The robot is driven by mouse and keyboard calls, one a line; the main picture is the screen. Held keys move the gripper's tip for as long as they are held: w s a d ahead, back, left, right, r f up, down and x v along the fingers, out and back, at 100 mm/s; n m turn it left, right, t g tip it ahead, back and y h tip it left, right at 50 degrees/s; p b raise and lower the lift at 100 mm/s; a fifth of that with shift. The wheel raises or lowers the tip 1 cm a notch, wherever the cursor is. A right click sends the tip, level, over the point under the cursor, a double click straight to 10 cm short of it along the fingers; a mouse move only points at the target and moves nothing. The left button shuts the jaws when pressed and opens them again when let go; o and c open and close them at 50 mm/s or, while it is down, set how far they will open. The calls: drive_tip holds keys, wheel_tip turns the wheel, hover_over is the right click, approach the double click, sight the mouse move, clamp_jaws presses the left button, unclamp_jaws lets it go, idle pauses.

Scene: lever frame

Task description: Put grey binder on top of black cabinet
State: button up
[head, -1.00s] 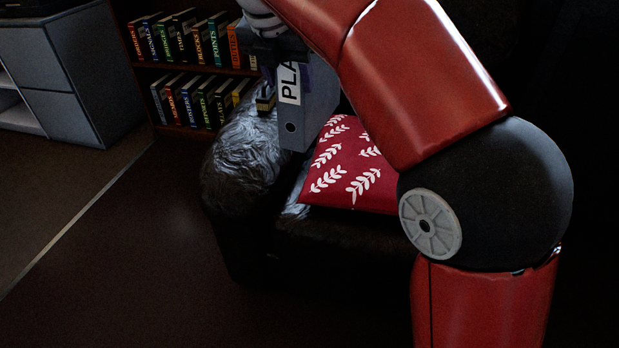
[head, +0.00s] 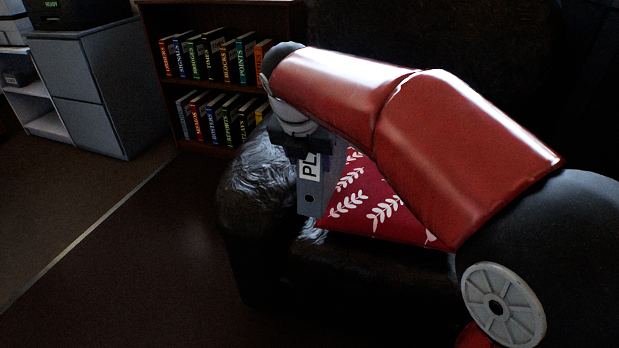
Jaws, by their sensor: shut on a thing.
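My gripper (head: 303,150) is shut on the grey binder (head: 311,199), holding it by its upper end. The binder hangs roughly upright, with a white "PL..." label and a dark finger hole facing me. It is beside the grey furry throw on the seat's arm, in front of the red cushion. I cannot tell whether it touches either. My red arm comes in from the right and hides part of the cushion. A dark grey cabinet (head: 112,98) with drawers stands at the back left. I see no plainly black cabinet.
A black device (head: 80,12) with a green "READY" display sits on the dark grey cabinet. A bookcase (head: 165,88) with two rows of books stands behind the seat. The furry throw (head: 250,185) and red leaf-patterned cushion (head: 375,212) lie on a dark seat. Floor at left is clear.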

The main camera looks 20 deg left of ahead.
sight(310, 176)
drive_tip(key=shift+f+b, duration=0.35)
drive_tip(key=shift+f, duration=1.75)
drive_tip(key=shift+f, duration=0.2)
drive_tip(key=o, duration=1.5)
